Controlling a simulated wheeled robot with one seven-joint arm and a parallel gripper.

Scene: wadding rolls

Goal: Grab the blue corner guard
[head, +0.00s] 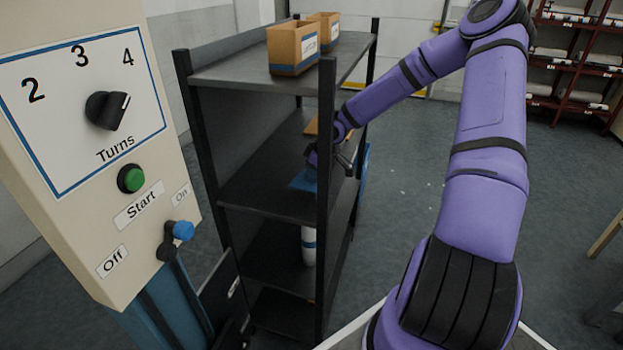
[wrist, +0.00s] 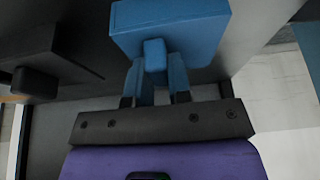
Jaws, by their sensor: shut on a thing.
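The blue corner guard (head: 304,181) is on the middle level of the dark shelf rack, low beside my gripper (head: 313,166). In the wrist view the blue piece (wrist: 170,28) fills the top centre, just beyond the dark gripper bar, with my gripper (wrist: 156,88) shut on it. In the head view the rack's front post and my own arm partly hide the grip. I cannot tell whether the guard touches the shelf board.
The dark rack (head: 327,220) has a near post close to my arm. Cardboard boxes (head: 292,47) stand on its top board. A white roll (head: 308,245) is on a lower level. A control panel (head: 85,110) stands at left.

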